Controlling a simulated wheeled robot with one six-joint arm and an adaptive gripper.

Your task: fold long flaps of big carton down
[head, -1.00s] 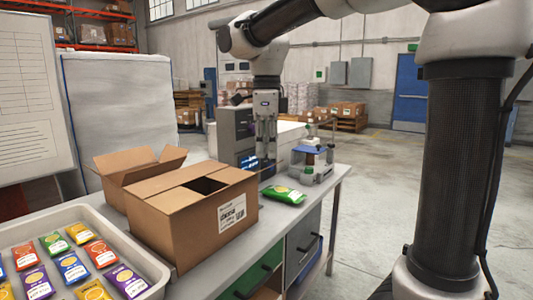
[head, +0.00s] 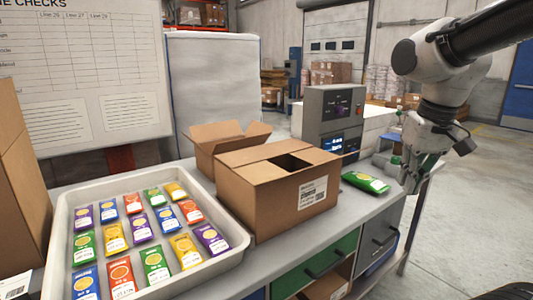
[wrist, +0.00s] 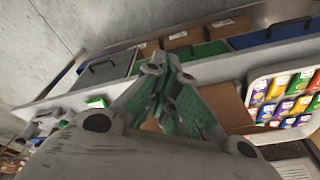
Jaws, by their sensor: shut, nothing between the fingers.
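The big carton (head: 262,200) stands on the bench in the middle of the head view, with a barcode label on its front. Its top is partly covered by folded-in flaps, with a dark opening (head: 290,162) left between them. Part of a brown carton surface (wrist: 228,108) shows behind my fingers in the wrist view. My gripper (head: 413,180) is shut and empty, to the right of the carton and apart from it, near the bench's right end. It also shows in the wrist view (wrist: 160,82).
A smaller open carton (head: 208,150) stands behind the big one. A tray (head: 62,215) of several colored packets lies to the left. A green packet (head: 366,182) lies right of the carton. A grey weigher (head: 330,110) stands behind. Drawers (head: 318,262) line the bench front.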

